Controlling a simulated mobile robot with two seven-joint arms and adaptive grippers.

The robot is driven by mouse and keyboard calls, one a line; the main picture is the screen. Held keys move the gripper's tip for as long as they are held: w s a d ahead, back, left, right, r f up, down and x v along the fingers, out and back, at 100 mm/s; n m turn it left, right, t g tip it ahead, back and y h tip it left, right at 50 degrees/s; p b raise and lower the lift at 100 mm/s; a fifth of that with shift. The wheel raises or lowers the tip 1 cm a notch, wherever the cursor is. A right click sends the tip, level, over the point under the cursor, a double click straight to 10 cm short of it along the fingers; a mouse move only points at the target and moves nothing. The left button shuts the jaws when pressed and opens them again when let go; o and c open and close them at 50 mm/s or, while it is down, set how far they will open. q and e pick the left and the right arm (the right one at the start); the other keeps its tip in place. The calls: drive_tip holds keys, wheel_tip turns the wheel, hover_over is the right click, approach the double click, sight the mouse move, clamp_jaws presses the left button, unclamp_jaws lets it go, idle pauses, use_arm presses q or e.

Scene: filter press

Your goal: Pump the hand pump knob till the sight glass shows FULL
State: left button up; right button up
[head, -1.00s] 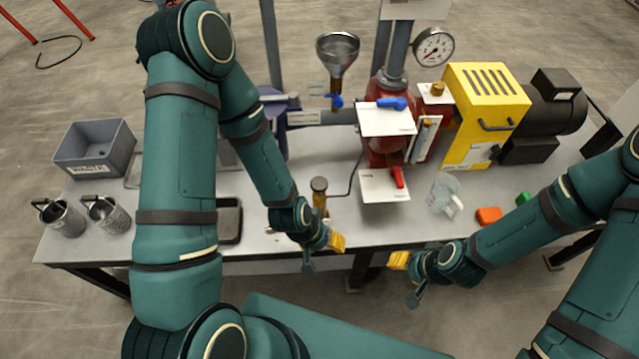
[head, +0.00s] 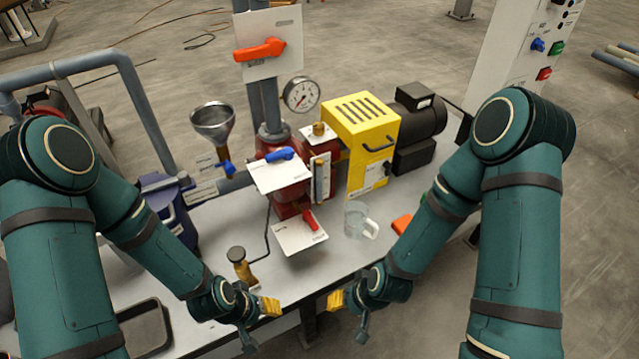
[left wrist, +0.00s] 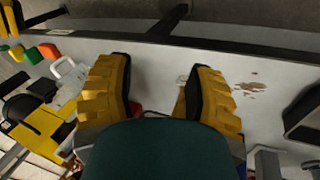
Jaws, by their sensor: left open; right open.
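The hand pump knob (head: 236,254) is a dark round cap on a brass body at the table's front, in the head view. A thin dark tube runs from it up to the red pump housing. The sight glass (head: 321,178) is a narrow upright tube right of the white plate; its level is too small to read. My left gripper (head: 270,306) is open and empty, in front of and right of the knob, apart from it. Its yellow fingers (left wrist: 150,95) stand apart in the left wrist view. My right gripper (head: 337,299) is open and empty at the table's front edge.
A clear jug (head: 357,220) and an orange block (head: 402,224) stand to the right of the red housing. Blue (head: 279,154) and red (head: 311,219) levers stick out near the white plates. A dark tray (head: 146,328) lies at front left. A yellow motor guard (head: 362,130) stands behind.

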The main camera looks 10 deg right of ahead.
use_arm(q)
clamp_jaws()
idle(1.1)
